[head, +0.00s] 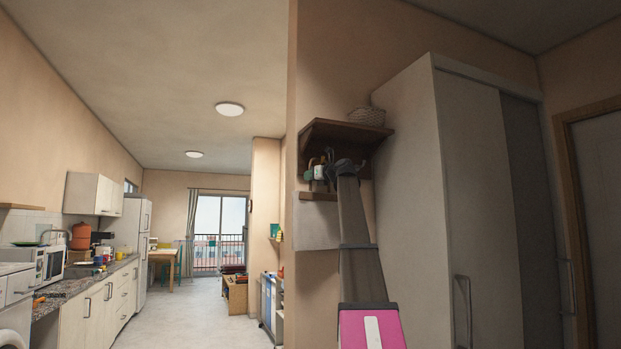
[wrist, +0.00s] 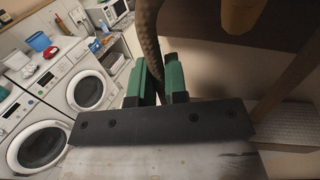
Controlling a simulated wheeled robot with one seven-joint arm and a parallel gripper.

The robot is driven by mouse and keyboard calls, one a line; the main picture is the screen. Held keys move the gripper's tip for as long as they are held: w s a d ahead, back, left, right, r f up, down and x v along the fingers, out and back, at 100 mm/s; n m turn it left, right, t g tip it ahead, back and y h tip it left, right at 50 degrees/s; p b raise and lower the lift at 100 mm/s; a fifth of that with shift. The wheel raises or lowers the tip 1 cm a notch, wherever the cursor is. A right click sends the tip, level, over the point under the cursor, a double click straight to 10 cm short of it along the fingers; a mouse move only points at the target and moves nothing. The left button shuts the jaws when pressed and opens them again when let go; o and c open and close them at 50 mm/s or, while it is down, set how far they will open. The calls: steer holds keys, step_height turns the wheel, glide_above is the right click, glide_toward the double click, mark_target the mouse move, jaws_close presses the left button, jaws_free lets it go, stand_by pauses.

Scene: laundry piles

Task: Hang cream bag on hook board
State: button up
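My gripper (head: 318,172) is raised at the hook board (head: 318,196), under a dark wooden wall shelf. In the wrist view its two green fingers (wrist: 161,85) are close together, with a brownish woven strap (wrist: 150,40) between them. The strap looks pinched and runs up out of the picture. It appears to be the cream bag's strap; the bag's body cannot be made out for certain. A pale flat shape (head: 315,225) shows below the board, and I cannot tell if it is the bag. A wooden peg (wrist: 241,14) is near the fingers at upper right.
The shelf (head: 345,132) overhangs my gripper, with a wicker basket (head: 367,117) on top. A tall white wardrobe (head: 460,190) stands close on the right. Washing machines (wrist: 92,88) and a kitchen counter (head: 95,300) line the left. The floor (head: 190,320) between is clear.

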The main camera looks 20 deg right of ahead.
steer(key=o, duration=0.4)
steer(key=shift+o, duration=0.2)
steer(key=shift+s, duration=0.1)
steer(key=v, duration=1)
steer(key=shift+s+d, duration=0.15)
steer(key=shift+s, duration=0.15)
